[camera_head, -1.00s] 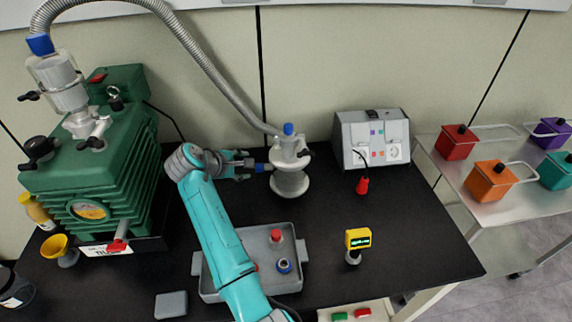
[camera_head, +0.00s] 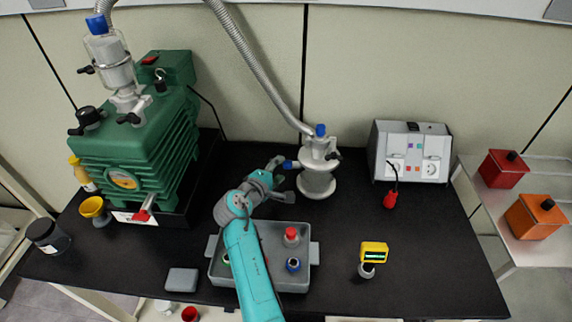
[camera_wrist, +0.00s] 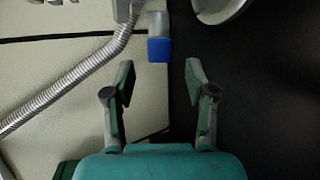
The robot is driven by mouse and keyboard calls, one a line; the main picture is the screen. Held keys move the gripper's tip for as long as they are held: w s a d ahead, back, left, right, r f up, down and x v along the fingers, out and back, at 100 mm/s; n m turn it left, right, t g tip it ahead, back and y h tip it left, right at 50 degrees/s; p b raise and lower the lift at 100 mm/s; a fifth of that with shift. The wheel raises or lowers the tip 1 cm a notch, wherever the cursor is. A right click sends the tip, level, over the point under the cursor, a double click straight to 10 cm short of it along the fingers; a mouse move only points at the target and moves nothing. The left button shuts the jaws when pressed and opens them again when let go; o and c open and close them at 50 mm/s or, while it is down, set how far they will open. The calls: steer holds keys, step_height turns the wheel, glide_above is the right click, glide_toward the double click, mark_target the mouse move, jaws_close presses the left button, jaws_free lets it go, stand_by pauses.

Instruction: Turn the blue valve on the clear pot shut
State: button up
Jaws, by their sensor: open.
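The pale, see-through pot (camera_head: 317,183) stands upright at the back middle of the black bench. A blue piece (camera_head: 290,165) sticks out of its left side, and a second blue piece (camera_head: 320,130) tops it. I cannot tell for sure which is the valve. My gripper (camera_head: 284,181) is open and empty, just left of the pot and near the side piece. In the wrist view, the fingers (camera_wrist: 160,82) are spread, and a blue end on a clear tube (camera_wrist: 159,50) lies ahead of the gap between them. It appears apart from both fingers.
A ribbed hose (camera_head: 255,70) runs from the pot to the green pump (camera_head: 135,150) at left. A grey tray (camera_head: 310,270) with small capped items lies in front, under my arm. A grey power box (camera_head: 410,152) and a yellow gauge (camera_head: 374,252) stand at right.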

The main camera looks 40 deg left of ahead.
mark_target(285, 164)
steer(key=shift+x, duration=2.35)
jaws_close()
